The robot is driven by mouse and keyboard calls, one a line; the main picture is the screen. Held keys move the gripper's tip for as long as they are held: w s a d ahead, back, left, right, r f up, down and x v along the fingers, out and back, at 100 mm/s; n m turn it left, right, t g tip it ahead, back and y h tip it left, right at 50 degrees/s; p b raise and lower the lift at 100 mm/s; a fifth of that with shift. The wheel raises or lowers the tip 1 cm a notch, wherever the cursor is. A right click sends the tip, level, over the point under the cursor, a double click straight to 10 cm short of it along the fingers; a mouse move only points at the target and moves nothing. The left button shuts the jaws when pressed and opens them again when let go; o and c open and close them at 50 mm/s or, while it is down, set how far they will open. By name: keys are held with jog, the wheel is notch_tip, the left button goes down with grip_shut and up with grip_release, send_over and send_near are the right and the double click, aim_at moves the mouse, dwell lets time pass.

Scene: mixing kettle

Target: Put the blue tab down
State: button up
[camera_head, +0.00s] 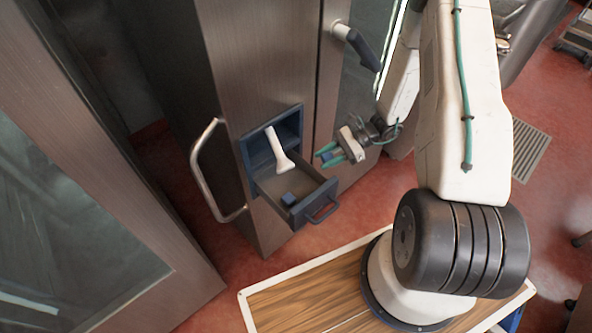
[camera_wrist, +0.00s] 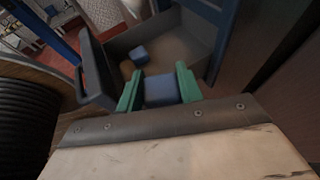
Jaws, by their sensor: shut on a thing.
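The blue tab (camera_wrist: 160,90) is held between the two green fingertips of my gripper (camera_wrist: 158,88) in the wrist view. In the head view my gripper (camera_head: 334,156) is to the right of an open drawer (camera_head: 313,204) and appears higher than it; the tab between its fingers is small there. In the wrist view the drawer (camera_wrist: 188,42) lies beyond the fingertips. A second blue block (camera_head: 288,199) lies on the drawer floor, and it also shows in the wrist view (camera_wrist: 139,54).
A white flared piece (camera_head: 277,150) leans in the drawer recess. A small brown thing (camera_wrist: 127,69) shows beside the loose block. The drawer handle (camera_head: 322,212) faces front. A curved metal handle (camera_head: 203,170) is left of the drawer, and a dark lever (camera_head: 360,47) is above. The drawer floor has bare room.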

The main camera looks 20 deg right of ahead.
jog(key=a, duration=0.9)
jog(key=shift+w+a+f, duration=0.25)
jog(key=shift+w+f, duration=0.1)
jog(key=shift+f, duration=0.05)
jog(key=shift+d+f, duration=0.15)
jog(key=shift+f, duration=0.2)
jog(key=shift+f, duration=0.6)
jog(key=o, duration=1)
